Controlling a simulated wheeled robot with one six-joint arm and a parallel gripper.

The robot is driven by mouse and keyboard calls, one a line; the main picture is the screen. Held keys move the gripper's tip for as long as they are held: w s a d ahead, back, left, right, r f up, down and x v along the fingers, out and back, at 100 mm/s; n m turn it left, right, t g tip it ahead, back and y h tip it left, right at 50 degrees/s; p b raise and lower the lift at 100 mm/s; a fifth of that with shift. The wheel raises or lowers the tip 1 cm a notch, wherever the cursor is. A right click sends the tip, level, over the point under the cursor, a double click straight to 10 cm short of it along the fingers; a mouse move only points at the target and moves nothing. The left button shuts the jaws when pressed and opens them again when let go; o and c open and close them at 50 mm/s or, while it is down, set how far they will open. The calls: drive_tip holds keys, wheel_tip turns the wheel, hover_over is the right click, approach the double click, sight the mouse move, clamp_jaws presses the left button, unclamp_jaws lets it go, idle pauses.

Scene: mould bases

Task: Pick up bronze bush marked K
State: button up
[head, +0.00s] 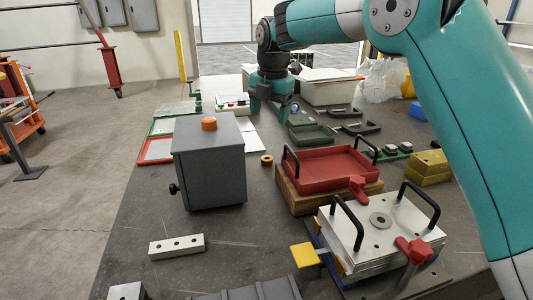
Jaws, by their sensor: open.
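A small bronze ring-shaped bush (267,160) lies on the dark bench top, just right of the grey box. Any letter on it is too small to read, so I cannot tell whether it is the one marked K. My gripper (270,117) points down with its fingers apart and empty. In the picture it is above and beyond the bush, over the back part of the bench, and not touching it. No other bronze bush is clear to me.
A grey box (209,168) with an orange knob stands left of the bush. A red tray (325,164) with black handles is at right. A metal mould (350,262) with handles and red clamps is front right. A drilled bar (177,244) lies front left. Bare bench surrounds the bush.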

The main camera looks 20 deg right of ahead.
drive_tip(key=w+d+f+n+p, duration=0.1)
drive_tip(key=w+f+n+p, duration=0.1)
drive_tip(key=w+n, duration=0.45)
hover_over(267, 156)
drive_tip(key=s, duration=0.2)
drive_tip(key=shift+n, duration=0.25)
drive_tip(key=f, duration=0.8)
drive_tip(key=a+f, duration=0.1)
drive_tip(key=f, duration=0.3)
drive_tip(key=shift+p, duration=0.3)
drive_tip(key=shift+w+d+f+p, duration=0.1)
drive_tip(key=shift+f+p, duration=0.2)
drive_tip(key=shift+f, duration=0.6)
drive_tip(key=shift+w+d+f+p, duration=0.15)
drive_tip(key=shift+f+p, duration=0.2)
drive_tip(key=shift+f, duration=0.6)
drive_tip(key=shift+w+d+f+p, duration=0.1)
drive_tip(key=shift+f+p, duration=0.2)
drive_tip(key=shift+f, duration=0.6)
drive_tip(key=c, duration=1.1)
